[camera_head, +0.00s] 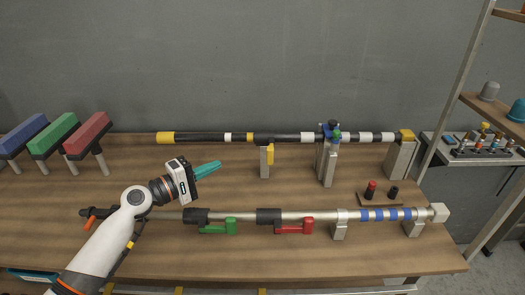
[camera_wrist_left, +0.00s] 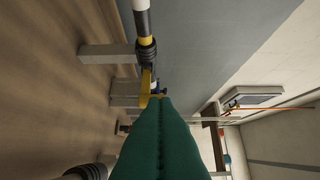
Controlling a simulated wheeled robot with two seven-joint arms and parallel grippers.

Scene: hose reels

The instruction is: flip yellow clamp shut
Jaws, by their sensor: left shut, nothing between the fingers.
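The yellow clamp (camera_head: 270,154) is on the rear striped pipe (camera_head: 285,137), at a grey post with a black collar. Its yellow lever hangs down beside the post. In the left wrist view the yellow lever (camera_wrist_left: 146,88) shows just beyond my fingertips, beside the post. My left gripper (camera_head: 215,166) has teal fingers pressed together with nothing between them. It is left of the clamp and apart from it in the head view, pointing right toward it. The closed fingers also fill the lower middle of the left wrist view (camera_wrist_left: 160,106). My right gripper is out of view.
A front pipe (camera_head: 300,215) carries green (camera_head: 230,226) and red (camera_head: 295,229) clamps. Blue, green and red handled blocks (camera_head: 88,133) stand at the left. A post with a blue-green valve (camera_head: 331,140) stands right of the clamp.

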